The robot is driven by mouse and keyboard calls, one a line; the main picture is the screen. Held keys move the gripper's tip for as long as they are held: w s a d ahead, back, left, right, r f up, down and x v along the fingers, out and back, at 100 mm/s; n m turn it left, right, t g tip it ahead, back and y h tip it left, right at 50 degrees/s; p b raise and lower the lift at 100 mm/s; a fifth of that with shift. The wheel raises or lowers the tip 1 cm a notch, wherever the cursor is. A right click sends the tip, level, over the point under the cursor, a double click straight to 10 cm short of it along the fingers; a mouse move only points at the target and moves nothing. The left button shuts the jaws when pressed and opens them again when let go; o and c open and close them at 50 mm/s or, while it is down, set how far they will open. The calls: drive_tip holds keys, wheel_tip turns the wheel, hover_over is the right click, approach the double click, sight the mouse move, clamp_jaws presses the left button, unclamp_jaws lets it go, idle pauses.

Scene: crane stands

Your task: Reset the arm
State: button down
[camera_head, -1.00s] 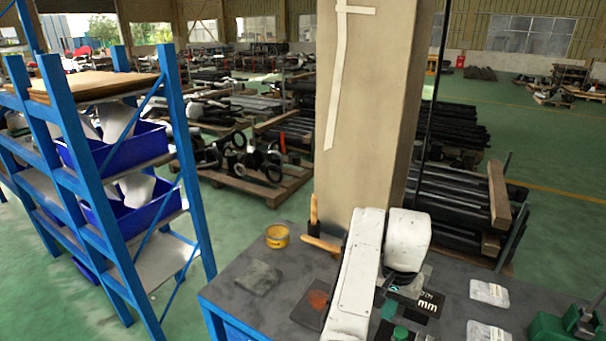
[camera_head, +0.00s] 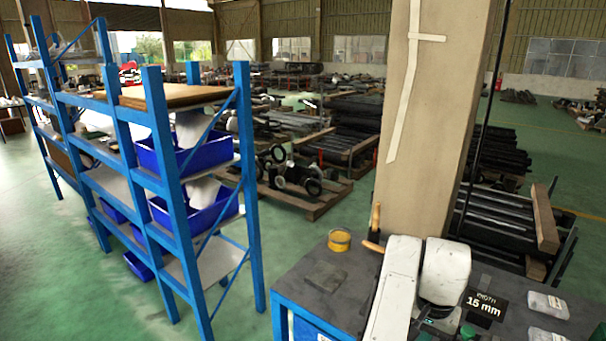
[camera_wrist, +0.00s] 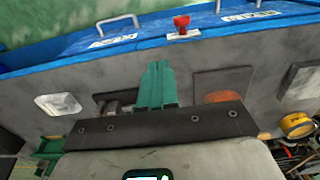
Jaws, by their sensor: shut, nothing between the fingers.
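My gripper (camera_wrist: 157,84) shows in the wrist view as two green fingers pressed together, with nothing between them. It points down over the grey top of a workbench (camera_wrist: 56,72). In the head view my white arm reaches over the near end of the same bench (camera_head: 295,285) and mostly hides the gripper. A dark plate with a reddish-brown patch (camera_wrist: 222,97) lies right of the fingers in the wrist view. A dark object (camera_wrist: 112,103) lies to their left, partly hidden by the gripper body.
A yellow tin (camera_head: 340,240), a grey cloth-like pad (camera_head: 325,277) and clear packets (camera_head: 548,305) lie on the bench. A black label (camera_head: 484,303) reads 15 mm. A beige pillar (camera_head: 432,120) stands behind.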

drive_tip(key=s+d+f, duration=0.1)
drive_tip(key=s+d, duration=0.1)
drive_tip(key=d, duration=0.1)
drive_tip(key=s+d+f+h, duration=0.1)
drive_tip(key=s+d, duration=0.1)
drive_tip(key=d, duration=0.2)
drive_tip(key=s+d+f+h, duration=0.1)
drive_tip(key=s+d+f, duration=0.1)
drive_tip(key=d, duration=0.2)
drive_tip(key=shift+s+d+t, duration=0.25)
drive_tip(key=shift+t, duration=0.15)
drive_tip(key=s+f+n, duration=0.2)
drive_tip(key=s+f, duration=0.2)
drive_tip(key=s, duration=0.5)
drive_tip(key=s+f+n, duration=0.2)
drive_tip(key=s+f, duration=0.2)
drive_tip(key=s, duration=0.6)
drive_tip(key=s+a+f+n+y+b, duration=0.1)
drive_tip(key=s+a+n+y, duration=0.1)
drive_tip(key=s+a, duration=0.6)
drive_tip(key=shift+s+f, duration=0.25)
drive_tip(key=shift+s, duration=0.6)
